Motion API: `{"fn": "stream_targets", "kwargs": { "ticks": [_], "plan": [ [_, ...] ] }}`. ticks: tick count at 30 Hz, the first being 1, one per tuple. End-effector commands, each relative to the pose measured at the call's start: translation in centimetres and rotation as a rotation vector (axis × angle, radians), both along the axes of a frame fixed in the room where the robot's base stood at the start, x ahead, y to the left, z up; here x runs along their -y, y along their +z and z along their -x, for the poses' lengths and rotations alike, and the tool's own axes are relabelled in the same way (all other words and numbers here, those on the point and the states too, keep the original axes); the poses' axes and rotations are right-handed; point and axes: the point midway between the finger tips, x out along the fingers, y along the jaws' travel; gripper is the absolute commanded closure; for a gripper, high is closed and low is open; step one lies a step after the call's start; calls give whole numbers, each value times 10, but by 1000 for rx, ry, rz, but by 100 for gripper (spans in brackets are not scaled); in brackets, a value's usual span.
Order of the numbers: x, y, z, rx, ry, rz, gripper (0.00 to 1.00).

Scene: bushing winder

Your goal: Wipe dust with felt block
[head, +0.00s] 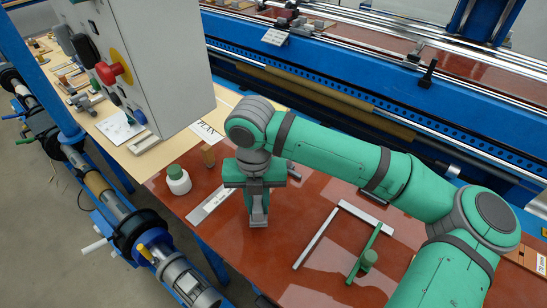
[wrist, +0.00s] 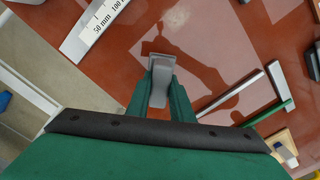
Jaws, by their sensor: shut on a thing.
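My gripper (head: 258,195) points down over the red-brown tabletop (head: 290,265) and is shut on a grey block, which I take to be the felt block (head: 258,217). In the wrist view the grey block (wrist: 158,85) sits between the green fingers. It is at or just above the tabletop; I cannot tell whether it touches. Pale glossy patches show on the tabletop (wrist: 210,40) in the wrist view; I cannot tell dust from reflection.
A metal square (head: 366,217) and a green-handled tool (head: 367,257) lie to the right. A grey control box (head: 150,70) hangs above, at left.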

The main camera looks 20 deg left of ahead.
Motion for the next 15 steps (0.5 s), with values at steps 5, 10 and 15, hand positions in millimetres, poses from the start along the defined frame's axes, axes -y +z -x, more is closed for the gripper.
{"fn": "stream_targets", "kwargs": {
  "ticks": [5, 10, 15],
  "plan": [
    [-5, 17, 1, 2, 10, -1, 100],
    [-5, 33, 1, 2, 10, -1, 100],
    [-4, 45, 1, 1, 9, 0, 100]
  ]
}}
